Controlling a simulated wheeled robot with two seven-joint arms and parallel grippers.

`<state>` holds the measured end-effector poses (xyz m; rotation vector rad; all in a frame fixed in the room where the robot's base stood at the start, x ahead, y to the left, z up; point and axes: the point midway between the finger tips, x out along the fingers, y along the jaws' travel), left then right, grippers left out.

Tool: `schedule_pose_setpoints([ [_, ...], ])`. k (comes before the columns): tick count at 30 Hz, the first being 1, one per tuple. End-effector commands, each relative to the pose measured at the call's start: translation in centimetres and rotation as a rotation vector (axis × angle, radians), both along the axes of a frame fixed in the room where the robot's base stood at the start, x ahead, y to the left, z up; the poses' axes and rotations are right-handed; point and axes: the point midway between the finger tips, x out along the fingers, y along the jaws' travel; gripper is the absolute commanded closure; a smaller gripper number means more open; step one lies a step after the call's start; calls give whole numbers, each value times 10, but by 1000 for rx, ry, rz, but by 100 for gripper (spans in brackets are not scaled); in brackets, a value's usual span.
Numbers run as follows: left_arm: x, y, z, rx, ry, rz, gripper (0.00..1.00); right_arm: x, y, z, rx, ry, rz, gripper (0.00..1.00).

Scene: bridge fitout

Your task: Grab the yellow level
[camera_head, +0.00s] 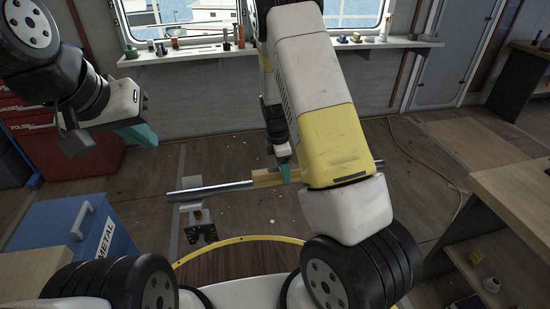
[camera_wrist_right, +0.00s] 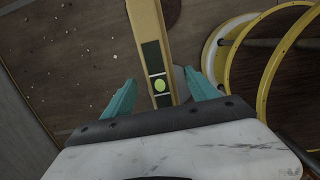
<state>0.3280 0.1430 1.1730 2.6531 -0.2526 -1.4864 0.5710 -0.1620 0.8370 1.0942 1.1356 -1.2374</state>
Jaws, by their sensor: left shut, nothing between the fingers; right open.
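The yellow level (camera_wrist_right: 148,32) shows in the right wrist view, running from the top edge down between the fingers of my right gripper (camera_wrist_right: 160,82). Its green vial (camera_wrist_right: 160,85) sits between the two teal fingers, which are open with gaps on both sides. In the head view a short yellow piece of the level (camera_head: 265,178) shows beside the right gripper's teal finger (camera_head: 286,172); my right arm hides the rest. My left gripper (camera_head: 138,134) is shut and empty, raised at the upper left, away from the level.
A silver tube (camera_head: 210,190) runs across the middle, close to the level. A blue metal bin (camera_head: 75,225) stands at the left and a red cabinet (camera_head: 65,150) behind it. A wooden bench (camera_head: 515,190) is at the right. A window shelf (camera_head: 200,52) holds small items.

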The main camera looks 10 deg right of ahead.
Motion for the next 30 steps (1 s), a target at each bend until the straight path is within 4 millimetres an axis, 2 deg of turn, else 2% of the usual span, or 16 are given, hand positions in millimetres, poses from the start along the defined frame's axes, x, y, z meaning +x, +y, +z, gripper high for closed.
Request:
schedule_pose_setpoints([
  [3, 0, 0, 0, 0, 0, 0, 100, 0, -2, -8, 0, 0, -1, 33],
  [10, 0, 0, 0, 0, 0, 0, 100, 0, -2, -8, 0, -1, -1, 35],
  [20, 0, 0, 0, 0, 0, 0, 100, 0, -1, -8, 0, -1, -2, 100],
  [30, 0, 0, 0, 0, 0, 0, 100, 1, -1, -7, 1, -2, -2, 100],
])
